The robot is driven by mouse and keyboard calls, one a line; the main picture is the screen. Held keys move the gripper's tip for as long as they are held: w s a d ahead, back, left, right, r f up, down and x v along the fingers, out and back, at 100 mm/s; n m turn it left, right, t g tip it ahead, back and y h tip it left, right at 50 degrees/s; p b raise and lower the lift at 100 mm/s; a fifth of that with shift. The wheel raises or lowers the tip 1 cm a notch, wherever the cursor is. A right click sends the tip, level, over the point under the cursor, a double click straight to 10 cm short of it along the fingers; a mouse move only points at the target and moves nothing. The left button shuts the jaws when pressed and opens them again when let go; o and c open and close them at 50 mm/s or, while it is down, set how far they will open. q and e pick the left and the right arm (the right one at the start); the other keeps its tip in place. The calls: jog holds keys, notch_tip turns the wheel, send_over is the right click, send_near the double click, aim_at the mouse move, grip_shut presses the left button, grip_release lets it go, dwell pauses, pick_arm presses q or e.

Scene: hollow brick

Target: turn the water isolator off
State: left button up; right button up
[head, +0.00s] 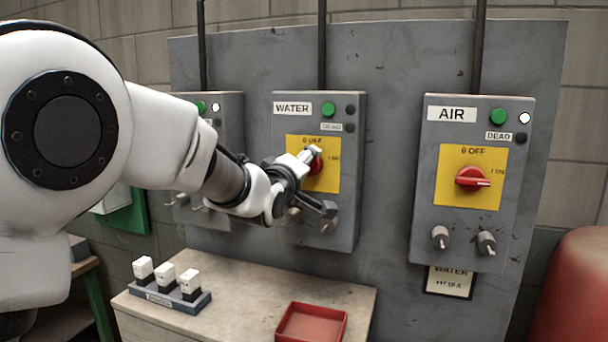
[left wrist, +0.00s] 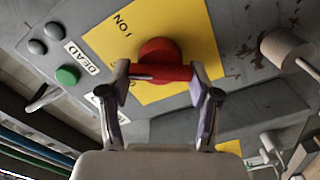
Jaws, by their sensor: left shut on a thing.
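The WATER isolator (head: 282,160) is a grey box on the panel with a yellow plate (head: 326,182) and a red rotary knob (head: 318,168). My left gripper (head: 313,156) is at this knob and covers much of it in the head view. In the left wrist view, the two fingers of the left gripper (left wrist: 160,80) are shut on the handle of the red knob (left wrist: 160,60), one at each end. The "ON" mark shows beside the knob there. I cannot tell exactly where the handle points. My right gripper is not in view.
The AIR isolator (head: 423,185) is to the right, its red knob (head: 472,179) lying sideways toward ON. Another box (head: 229,135) stands left, partly behind my arm. Below are a bench (head: 247,280), a rack of white-topped blocks (head: 160,298) and a red tray (head: 312,338).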

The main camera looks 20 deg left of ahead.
pick_arm(q)
jog(key=n+b, duration=0.1)
jog(key=n, duration=0.2)
jog(key=shift+n, duration=0.3)
jog(key=shift+n+b, duration=0.5)
jog(key=shift+n, duration=0.7)
jog(key=o, duration=0.9)
jog(key=shift+c, duration=0.2)
jog(key=shift+w+d+f, duration=0.1)
jog(key=shift+w, duration=0.15)
